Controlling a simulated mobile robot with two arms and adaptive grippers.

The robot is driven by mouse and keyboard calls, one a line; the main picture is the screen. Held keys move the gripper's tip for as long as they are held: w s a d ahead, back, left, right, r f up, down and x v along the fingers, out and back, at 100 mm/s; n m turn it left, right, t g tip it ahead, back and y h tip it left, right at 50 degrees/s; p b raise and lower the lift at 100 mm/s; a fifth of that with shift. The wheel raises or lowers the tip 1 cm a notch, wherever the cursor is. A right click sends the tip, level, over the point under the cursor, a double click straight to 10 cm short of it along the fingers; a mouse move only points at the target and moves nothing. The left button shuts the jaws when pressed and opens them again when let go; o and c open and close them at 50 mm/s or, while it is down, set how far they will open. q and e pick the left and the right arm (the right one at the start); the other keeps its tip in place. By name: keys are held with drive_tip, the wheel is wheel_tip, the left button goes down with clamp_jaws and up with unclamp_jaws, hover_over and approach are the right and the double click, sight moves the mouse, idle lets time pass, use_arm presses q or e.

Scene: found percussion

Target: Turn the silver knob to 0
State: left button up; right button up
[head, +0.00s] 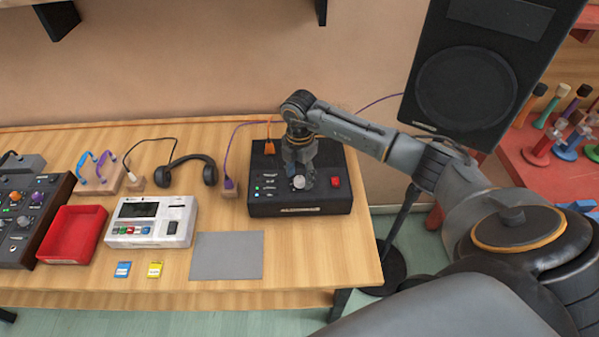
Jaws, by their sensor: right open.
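The silver knob (299,182) is on the top face of a black box (325,202) at the right end of the table. My right gripper (300,172) points down over the box, right at the knob. Its fingers are open and stand close around or just behind the knob; whether they touch it cannot be told. The gripper hides part of the box top. The knob's pointer and any scale marks are too small to read. A red button (335,182) sits to the right of the knob. My left gripper is not in view.
A grey mat (227,256) lies left of the box. A white device (152,222), a red tray (72,235), headphones (190,168) and a mixer (30,215) are further left. A black speaker (480,75) stands at right.

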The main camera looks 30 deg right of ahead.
drive_tip(key=shift+f, duration=0.25)
clamp_jaws()
